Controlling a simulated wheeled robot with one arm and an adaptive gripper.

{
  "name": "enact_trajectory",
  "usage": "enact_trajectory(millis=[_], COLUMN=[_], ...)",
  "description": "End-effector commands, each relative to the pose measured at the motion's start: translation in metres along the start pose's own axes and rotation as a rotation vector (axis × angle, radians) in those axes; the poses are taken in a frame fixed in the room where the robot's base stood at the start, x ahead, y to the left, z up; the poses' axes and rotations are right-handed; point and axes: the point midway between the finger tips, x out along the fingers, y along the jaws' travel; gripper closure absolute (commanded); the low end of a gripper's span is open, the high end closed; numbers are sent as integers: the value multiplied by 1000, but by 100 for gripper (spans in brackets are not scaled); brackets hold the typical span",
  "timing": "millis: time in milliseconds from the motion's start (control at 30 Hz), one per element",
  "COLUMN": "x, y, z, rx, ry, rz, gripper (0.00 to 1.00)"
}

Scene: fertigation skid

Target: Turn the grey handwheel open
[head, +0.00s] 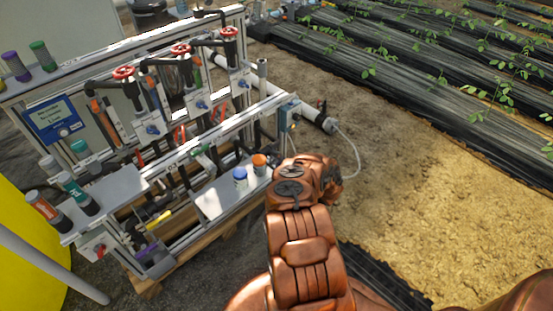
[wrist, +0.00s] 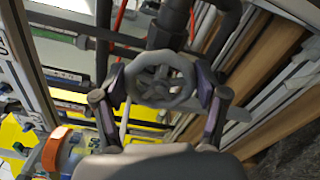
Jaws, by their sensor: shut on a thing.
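The grey handwheel (wrist: 160,80) shows in the middle of the wrist view, a spoked wheel on a dark pipe fitting. My gripper (wrist: 163,88) has one finger on each side of the wheel's rim and is shut on it. In the head view my copper-coloured arm reaches toward the lower right part of the skid. There the arm hides the gripper and the grey handwheel.
The skid frame (head: 130,62) carries several red handwheels (head: 181,49) along its top and dark pipes below. Bottles with blue (head: 240,175) and orange caps (head: 259,162) stand on a shelf beside my arm. Bare sandy ground (head: 420,180) lies to the right.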

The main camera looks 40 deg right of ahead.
Motion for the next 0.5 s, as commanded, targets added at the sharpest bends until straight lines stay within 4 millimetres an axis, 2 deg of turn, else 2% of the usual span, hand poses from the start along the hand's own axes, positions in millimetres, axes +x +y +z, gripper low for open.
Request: enact_trajectory(millis=[100,133,367,500], x=[1,1,0,0], y=[0,0,0,0], z=[-1,-1,0,0], rx=[1,1,1,1], ry=[2,2,0,0], rz=[1,1,0,0], gripper=[62,27,3,2])
